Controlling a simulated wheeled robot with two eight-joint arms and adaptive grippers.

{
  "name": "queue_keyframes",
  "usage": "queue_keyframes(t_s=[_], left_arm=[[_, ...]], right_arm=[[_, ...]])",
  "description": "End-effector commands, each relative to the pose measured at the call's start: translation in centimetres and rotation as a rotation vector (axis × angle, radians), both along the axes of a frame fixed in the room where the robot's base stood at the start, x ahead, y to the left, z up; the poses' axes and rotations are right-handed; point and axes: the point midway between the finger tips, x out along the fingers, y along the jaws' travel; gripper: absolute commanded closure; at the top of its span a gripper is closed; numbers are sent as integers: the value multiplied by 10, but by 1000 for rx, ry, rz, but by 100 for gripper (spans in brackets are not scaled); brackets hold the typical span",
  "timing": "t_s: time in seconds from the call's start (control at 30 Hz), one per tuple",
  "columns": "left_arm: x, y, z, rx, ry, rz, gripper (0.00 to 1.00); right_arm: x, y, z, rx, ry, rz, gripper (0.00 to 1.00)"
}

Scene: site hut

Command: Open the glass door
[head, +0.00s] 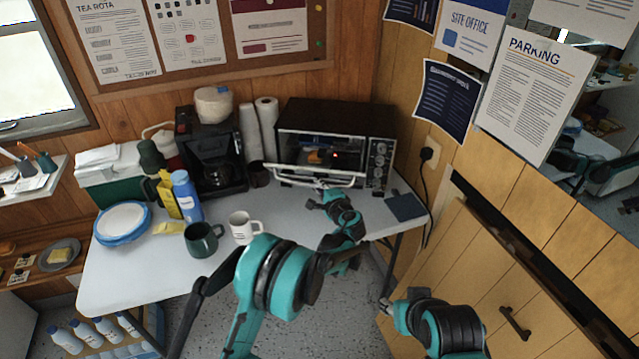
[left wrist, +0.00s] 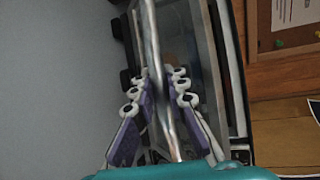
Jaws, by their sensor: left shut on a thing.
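The toaster oven (head: 337,117) stands at the back right of the table, with a dark glass front. Its glass door (head: 300,155) has a pale metal handle bar (head: 288,180) across the front, low in the head view. Whether the door stands ajar is hard to tell. My left gripper (head: 322,196) is at the middle of the bar. In the left wrist view, its purple-padded fingers (left wrist: 160,110) sit on both sides of the bar (left wrist: 152,45), shut on it.
The table (head: 150,265) holds a coffee maker (head: 210,150), paper rolls (head: 266,125), a green mug (head: 203,240), a white mug (head: 243,228) and a blue bottle (head: 186,195) left of the oven. A dark flat item (head: 405,206) lies right of my gripper. Wooden cabinets (head: 480,270) stand at right.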

Motion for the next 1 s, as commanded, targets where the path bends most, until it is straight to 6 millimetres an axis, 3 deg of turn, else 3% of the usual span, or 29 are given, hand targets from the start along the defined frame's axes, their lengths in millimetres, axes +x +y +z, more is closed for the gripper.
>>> queue_keyframes(t_s=[0.2,0.5,1.0], left_arm=[[-15,3,-35,-13,-94,0,100],[-27,5,-66,-53,-292,2,100],[-31,6,-84,-74,-401,3,100]], right_arm=[[0,0,-22,0,0,0,60],[0,0,-29,0,0,0,60],[0,0,-30,0,0,0,60]])
